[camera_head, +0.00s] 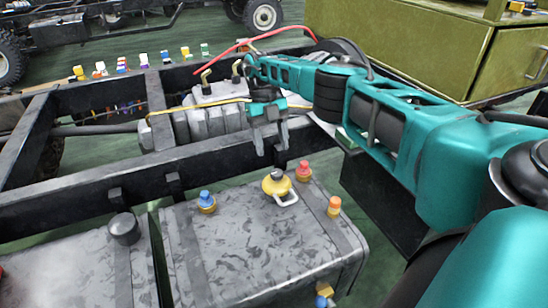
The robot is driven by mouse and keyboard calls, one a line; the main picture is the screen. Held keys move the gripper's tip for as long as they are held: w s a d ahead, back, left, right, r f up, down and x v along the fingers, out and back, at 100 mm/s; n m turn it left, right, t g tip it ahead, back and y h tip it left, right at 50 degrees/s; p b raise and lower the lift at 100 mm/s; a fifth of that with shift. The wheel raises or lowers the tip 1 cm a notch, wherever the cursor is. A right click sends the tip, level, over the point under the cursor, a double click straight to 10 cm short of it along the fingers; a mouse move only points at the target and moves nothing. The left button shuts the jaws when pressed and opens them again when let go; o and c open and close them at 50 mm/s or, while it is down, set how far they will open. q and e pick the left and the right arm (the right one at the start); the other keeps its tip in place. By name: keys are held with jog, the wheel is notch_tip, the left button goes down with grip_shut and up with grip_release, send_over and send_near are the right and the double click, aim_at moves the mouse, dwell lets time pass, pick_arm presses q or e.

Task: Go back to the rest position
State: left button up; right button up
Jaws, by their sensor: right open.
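My right arm, teal and black, comes in from the right and reaches over the dark chassis frame (200,158). My right gripper (270,152) points down, open and empty, just above the rear edge of a grey metal tank (240,235). It is apart from the fittings on the tank. A yellow cap with a pale handle (276,183) sits on the tank below the gripper. A red-topped fitting (303,170), an orange one (334,206) and a blue one (206,200) stand around it. My left gripper is out of view.
A second grey tank (80,265) with a black cap (124,228) lies at the left. A grey ribbed unit with a yellow hose (205,118) sits inside the frame. An olive cabinet (430,40) stands at the back right. Small coloured parts (122,64) line the far rail.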

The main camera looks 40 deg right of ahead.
jog(key=shift+w+r, duration=0.2)
jog(key=shift+r, duration=0.35)
